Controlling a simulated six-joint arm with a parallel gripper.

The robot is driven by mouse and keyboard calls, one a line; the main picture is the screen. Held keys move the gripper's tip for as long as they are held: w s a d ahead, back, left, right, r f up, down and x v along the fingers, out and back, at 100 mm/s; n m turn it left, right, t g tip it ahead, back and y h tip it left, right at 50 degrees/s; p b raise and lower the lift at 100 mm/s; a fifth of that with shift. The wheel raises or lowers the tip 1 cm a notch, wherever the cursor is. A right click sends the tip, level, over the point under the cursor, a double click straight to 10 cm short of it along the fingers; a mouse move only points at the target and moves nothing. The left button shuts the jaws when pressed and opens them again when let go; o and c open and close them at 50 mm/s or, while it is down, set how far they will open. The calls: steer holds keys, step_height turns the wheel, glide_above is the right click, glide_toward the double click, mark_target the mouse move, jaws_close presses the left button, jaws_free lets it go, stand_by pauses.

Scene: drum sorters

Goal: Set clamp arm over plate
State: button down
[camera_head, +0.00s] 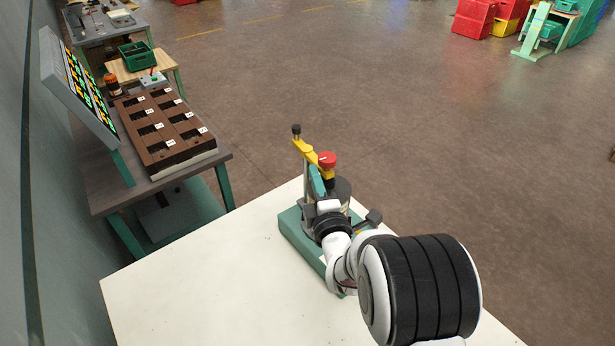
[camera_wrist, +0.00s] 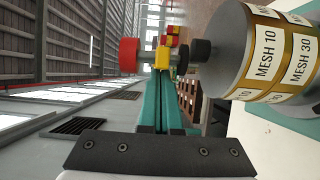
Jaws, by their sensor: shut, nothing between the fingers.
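A drum sorter stands on a green base (camera_head: 291,224) on the white table. The yellow clamp arm (camera_head: 305,148) carries a red knob (camera_head: 326,159) and runs from near a black knob (camera_head: 296,129). In the wrist view the yellow piece (camera_wrist: 163,58) and red knob (camera_wrist: 130,52) lie just past my fingertips. My gripper (camera_head: 316,172) is shut and empty, its teal fingers (camera_wrist: 163,88) beside the drum. I cannot tell whether they touch the arm. The plate is not clearly visible.
A brown compartment tray (camera_head: 160,128) sits on a grey bench at left, beside a tilted screen (camera_head: 78,92). A dark lever end (camera_head: 374,216) juts out right of the base. The white table's left front (camera_head: 205,285) is clear.

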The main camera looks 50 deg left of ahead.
steer(key=shift+w+d, duration=0.2)
steer(key=shift+w, duration=0.35)
